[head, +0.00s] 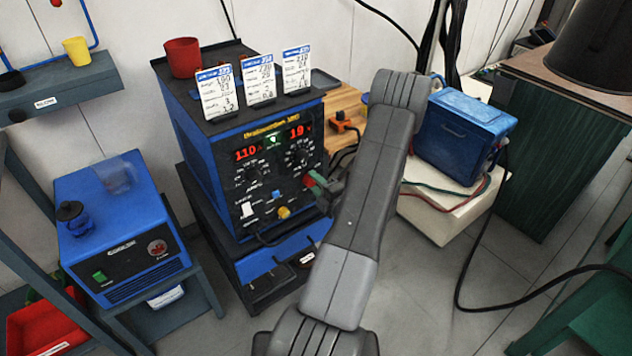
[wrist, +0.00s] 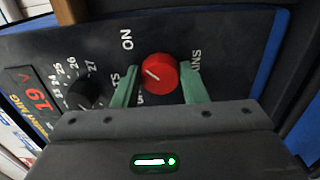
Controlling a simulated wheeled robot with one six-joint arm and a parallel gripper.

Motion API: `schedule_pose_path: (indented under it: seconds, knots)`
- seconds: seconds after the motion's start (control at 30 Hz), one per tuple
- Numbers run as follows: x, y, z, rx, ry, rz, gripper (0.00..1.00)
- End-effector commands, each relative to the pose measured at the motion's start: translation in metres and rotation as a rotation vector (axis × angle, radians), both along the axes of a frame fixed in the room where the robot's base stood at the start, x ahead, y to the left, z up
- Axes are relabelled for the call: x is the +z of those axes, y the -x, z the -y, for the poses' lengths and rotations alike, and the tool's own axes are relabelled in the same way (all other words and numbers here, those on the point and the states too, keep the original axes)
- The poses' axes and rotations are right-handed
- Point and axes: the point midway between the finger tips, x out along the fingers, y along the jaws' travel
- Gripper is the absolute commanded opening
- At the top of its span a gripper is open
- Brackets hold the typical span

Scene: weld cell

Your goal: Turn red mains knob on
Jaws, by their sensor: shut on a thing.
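The red mains knob (wrist: 160,70) is on the dark front panel of the blue welding machine (head: 190,150). In the wrist view its white mark slants towards the upper left. The word ON is printed left of and above the knob; part of the word MAINS shows to its right. My gripper (wrist: 160,80) has its green fingers on either side of the knob and is shut on it. In the head view my gripper (head: 319,187) is at the right edge of the panel, and a little of the red knob (head: 309,181) shows beside the fingers.
Three price-like cards (head: 258,80) and a red cup (head: 183,57) stand on the machine. Red displays read 110 and 19. A blue cooler unit (head: 120,230) stands left. A blue box (head: 463,135) with cables stands right. Floor right of my arm is partly clear.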

Motion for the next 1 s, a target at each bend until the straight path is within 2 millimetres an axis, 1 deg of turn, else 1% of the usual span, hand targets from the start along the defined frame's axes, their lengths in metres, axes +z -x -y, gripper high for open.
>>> schedule_pose_path:
  seconds: [0.57, 0.6, 0.67, 0.7, 1.0]
  knots:
    - [-0.0009, 0.0002, 0.0004, -0.001, -0.022, -0.019, 0.16]
    - [-0.0009, 0.0002, 0.0004, -0.001, -0.022, -0.019, 0.47]
    - [-0.0008, 0.0002, 0.0004, -0.001, -0.022, -0.019, 0.58]
    - [-0.0008, 0.0001, 0.0003, -0.001, -0.022, -0.017, 0.6]
    - [-0.0004, 0.0019, 0.0019, -0.001, -0.021, -0.017, 0.6]
